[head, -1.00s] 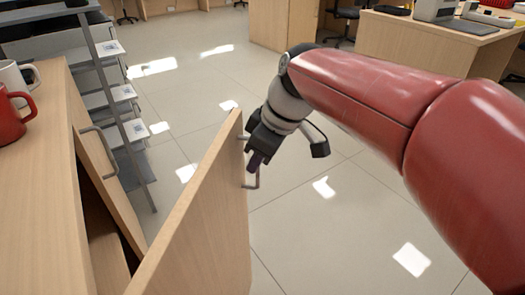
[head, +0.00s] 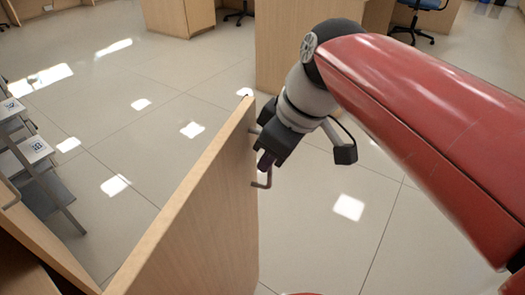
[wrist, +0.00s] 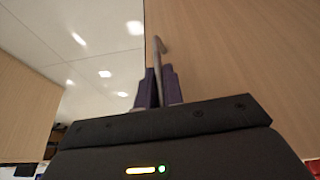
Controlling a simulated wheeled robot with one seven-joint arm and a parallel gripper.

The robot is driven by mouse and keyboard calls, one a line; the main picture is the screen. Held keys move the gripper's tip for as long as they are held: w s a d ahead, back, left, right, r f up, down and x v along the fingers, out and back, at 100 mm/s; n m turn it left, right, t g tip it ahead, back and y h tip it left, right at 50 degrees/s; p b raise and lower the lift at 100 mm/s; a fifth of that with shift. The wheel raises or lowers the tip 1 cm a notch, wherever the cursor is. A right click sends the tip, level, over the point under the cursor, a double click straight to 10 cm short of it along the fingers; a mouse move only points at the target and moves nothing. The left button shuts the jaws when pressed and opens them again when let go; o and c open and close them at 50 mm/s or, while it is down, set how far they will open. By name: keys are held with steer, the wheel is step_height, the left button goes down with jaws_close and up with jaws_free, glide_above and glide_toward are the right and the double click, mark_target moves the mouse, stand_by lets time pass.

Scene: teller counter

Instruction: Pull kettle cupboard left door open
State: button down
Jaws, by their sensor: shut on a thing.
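The cupboard's wooden door (head: 205,215) stands swung out from the cupboard, its top edge running from lower left to upper middle in the head view. Its bar handle (head: 266,182) is near the far edge, on the right face. My gripper (head: 265,160) is at the handle, with its dark fingers shut on the bar. In the wrist view the handle (wrist: 160,48) rises between the two purple fingers (wrist: 158,88), with the door face (wrist: 235,60) behind it. The cupboard body (head: 40,245) shows at the lower left, partly cut off, with a dark opening beside the door.
A grey step rack (head: 40,170) stands on the floor at the left. A wooden desk (head: 290,50) and blue office chairs (head: 415,20) are at the back. Tiled floor (head: 130,120) is clear around the door.

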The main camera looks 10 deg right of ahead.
steer(key=c, duration=1.5)
jaws_free()
steer(key=shift+r, duration=0.15)
steer(key=p+v, duration=0.1)
steer(key=v, duration=0.6)
steer(key=shift+s+d+r+p, duration=0.15)
steer(key=shift+r+p, duration=0.1)
steer(key=shift+p, duration=0.1)
